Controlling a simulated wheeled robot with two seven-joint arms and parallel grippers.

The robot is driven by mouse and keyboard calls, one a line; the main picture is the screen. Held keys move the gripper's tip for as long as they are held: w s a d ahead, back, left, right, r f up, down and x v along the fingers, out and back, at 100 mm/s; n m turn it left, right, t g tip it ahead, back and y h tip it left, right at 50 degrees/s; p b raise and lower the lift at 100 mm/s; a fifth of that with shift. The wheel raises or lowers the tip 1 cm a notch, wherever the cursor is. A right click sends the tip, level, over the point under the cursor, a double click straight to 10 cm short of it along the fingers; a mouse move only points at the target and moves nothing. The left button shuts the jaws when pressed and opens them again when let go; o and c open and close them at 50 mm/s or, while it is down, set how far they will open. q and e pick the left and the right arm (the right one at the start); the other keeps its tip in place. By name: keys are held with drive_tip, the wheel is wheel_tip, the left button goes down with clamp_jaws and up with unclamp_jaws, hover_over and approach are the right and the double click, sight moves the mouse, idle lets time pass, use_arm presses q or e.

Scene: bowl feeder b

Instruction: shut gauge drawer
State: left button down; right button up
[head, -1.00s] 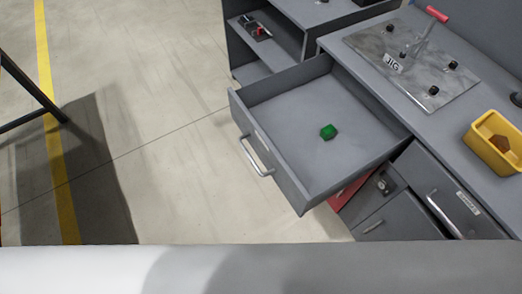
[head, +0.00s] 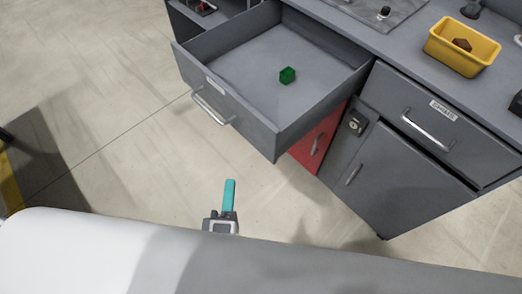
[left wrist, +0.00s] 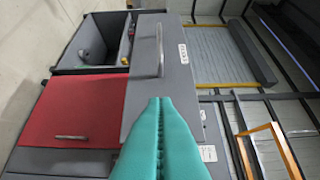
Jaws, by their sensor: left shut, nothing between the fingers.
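The grey drawer (head: 228,100) stands pulled out from the workbench, with a metal bar handle (head: 212,108) and a small label too small to read in the head view. In the left wrist view the shut fingers (left wrist: 160,102) point towards a grey drawer front (left wrist: 142,75) with a bar handle (left wrist: 160,52) and a label. My right gripper is not in view.
A second drawer (head: 465,140) to the right is closed, above a grey cupboard door (head: 390,175). A red panel (head: 318,140) is below the open drawer. A yellow bin (head: 462,62) and metal plate (head: 350,8) rest on the bench top. The floor in front is clear.

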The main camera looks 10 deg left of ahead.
use_arm(q)
drive_tip(key=p, duration=0.2)
approach(247, 125)
drive_tip(key=w+a, duration=0.2)
drive_tip(key=a, duration=0.1)
drive_tip(key=w+d, duration=0.1)
drive_tip(key=w, duration=0.2)
drive_tip(key=shift+w+d+f, duration=0.1)
drive_tip(key=shift+w+d, duration=0.05)
drive_tip(key=shift+d, duration=0.25)
drive_tip(key=shift+w+d, duration=0.3)
drive_tip(key=shift+w, duration=0.05)
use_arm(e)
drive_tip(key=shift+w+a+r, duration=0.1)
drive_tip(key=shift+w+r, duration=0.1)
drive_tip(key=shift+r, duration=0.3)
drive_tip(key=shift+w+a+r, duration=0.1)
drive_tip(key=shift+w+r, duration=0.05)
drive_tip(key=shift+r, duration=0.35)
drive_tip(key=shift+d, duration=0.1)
